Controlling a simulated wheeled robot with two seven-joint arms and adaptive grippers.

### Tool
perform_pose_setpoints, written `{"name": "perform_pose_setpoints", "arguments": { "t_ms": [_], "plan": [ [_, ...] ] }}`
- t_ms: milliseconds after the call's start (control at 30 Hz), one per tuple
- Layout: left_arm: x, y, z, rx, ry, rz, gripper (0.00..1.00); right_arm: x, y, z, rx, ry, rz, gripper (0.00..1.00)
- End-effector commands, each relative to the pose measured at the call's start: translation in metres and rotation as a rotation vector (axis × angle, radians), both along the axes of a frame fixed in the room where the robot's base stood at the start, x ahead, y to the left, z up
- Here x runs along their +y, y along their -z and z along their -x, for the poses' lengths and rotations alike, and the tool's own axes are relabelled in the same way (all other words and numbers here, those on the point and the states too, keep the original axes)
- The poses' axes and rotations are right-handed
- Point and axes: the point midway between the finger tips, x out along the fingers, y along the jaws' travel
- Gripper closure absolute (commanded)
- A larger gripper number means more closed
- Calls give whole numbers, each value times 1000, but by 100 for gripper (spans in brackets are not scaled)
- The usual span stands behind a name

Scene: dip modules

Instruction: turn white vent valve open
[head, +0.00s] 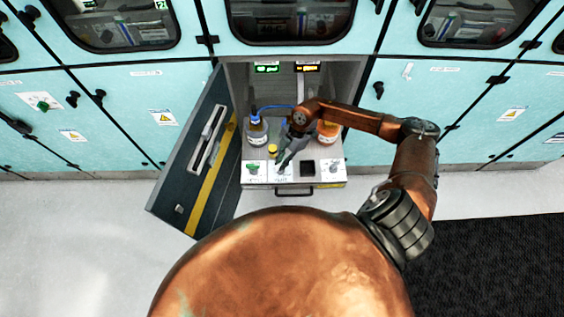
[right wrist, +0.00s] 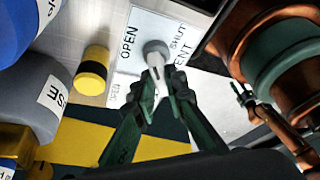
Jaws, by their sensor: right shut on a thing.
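The white vent valve (right wrist: 156,56) is a round knob with a short white lever, on a white plate marked OPEN on its left and SHUT and VENT on its right. In the right wrist view the lever points down the picture, between the fingertips. My right gripper (right wrist: 160,84) is shut on this lever, its dark green fingers on both sides. In the head view my right gripper (head: 283,163) reaches down to the middle of the cabinet's pulled-out panel and largely hides the valve.
A blue-topped bottle (head: 257,133) and an orange bottle (head: 328,131) flank my arm. A green valve (head: 252,167) is left. The open cabinet door (head: 190,160) bounds the left side.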

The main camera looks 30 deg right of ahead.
Motion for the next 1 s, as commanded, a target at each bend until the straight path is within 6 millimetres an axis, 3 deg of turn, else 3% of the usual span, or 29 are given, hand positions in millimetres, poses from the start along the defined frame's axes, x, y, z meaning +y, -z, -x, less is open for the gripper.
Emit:
{"name": "perform_pose_setpoints", "arguments": {
  "t_ms": [600, 1000],
  "plan": [
    [0, 8, 2, 4, 0, -1, 60, 1, 1, -5, -1, -583, 4, 100],
    [0, 15, 4, 7, 1, 0, 60, 1, 1, -5, 0, -857, 4, 100]
  ]
}}
